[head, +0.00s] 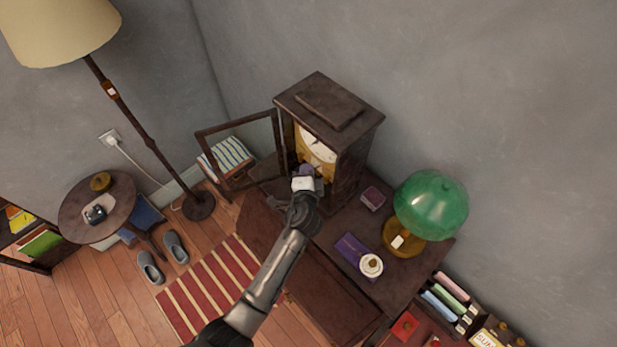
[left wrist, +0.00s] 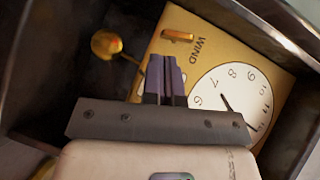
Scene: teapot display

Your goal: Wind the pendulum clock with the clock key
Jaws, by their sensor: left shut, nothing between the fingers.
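The pendulum clock (head: 343,140) stands on the dark desk in the head view, its glass door (head: 240,150) swung open to the left. In the left wrist view its white dial (left wrist: 238,97) sits on a gold plate marked WIND, and a round brass pendulum bob (left wrist: 106,44) hangs beside it. A small brass bar (left wrist: 178,36) stands on the plate by that word; it may be the clock key, but I cannot be sure. My left gripper (head: 304,172) is at the clock's open front. Its purple-tipped fingers (left wrist: 165,80) are shut and empty, beside the dial. My right gripper is out of view.
On the desk stand a green-shaded lamp (head: 431,205), a small dark box (head: 372,198) and a purple box (head: 352,247) near a round cream item (head: 371,265). The open door borders my left gripper's space. A floor lamp (head: 130,115) and round side table (head: 75,220) are further left.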

